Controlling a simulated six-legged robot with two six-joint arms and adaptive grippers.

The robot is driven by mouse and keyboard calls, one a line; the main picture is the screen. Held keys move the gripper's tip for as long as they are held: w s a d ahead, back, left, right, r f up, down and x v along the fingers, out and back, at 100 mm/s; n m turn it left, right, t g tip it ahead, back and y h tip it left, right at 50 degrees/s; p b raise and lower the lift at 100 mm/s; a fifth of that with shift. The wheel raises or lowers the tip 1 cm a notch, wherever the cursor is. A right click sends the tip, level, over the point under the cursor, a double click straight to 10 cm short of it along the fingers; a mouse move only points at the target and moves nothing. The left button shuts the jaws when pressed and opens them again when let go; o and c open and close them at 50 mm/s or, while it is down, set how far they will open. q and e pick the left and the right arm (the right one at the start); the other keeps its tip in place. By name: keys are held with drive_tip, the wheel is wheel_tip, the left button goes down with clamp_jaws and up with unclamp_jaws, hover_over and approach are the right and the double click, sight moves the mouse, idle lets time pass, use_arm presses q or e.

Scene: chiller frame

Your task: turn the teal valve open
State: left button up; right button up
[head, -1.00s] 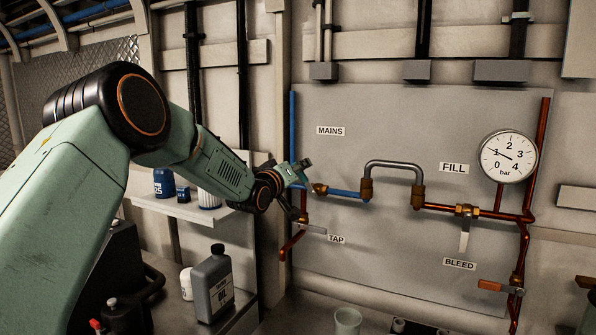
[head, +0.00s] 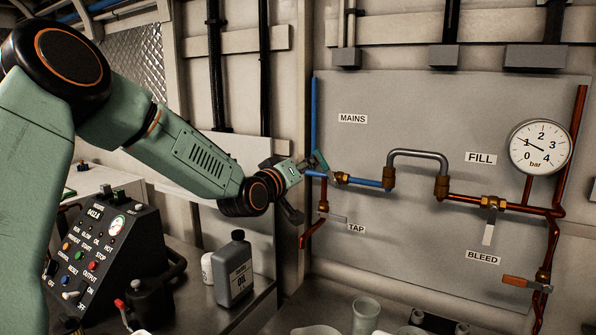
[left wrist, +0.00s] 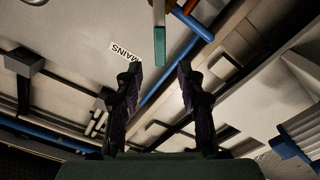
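The teal valve handle (head: 319,160) is a short flat lever at the brass mains valve (head: 342,178) on the blue pipe, below the MAINS label. In the left wrist view the teal handle (left wrist: 159,46) points down the picture, its free end in line with the gap between my fingertips. My left gripper (head: 300,189) is beside the valve, to its left. In the left wrist view my left gripper (left wrist: 160,66) is open with nothing clasped. I cannot tell how deep the handle's end sits between the fingers. My right gripper is not in view.
A looped grey hose (head: 418,154) joins the blue pipe to the copper fill pipe. A tap lever (head: 334,217) sits just below the valve. The gauge (head: 541,147) reads about 1 bar. A grey oil bottle (head: 234,268) and black control box (head: 105,245) stand lower left.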

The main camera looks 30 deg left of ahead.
use_arm(q)
drive_tip(key=s, duration=0.3)
drive_tip(key=shift+s+d, duration=0.1)
drive_tip(key=shift+s, duration=0.1)
drive_tip(key=shift+w, duration=0.15)
drive_tip(key=shift+c, duration=0.4)
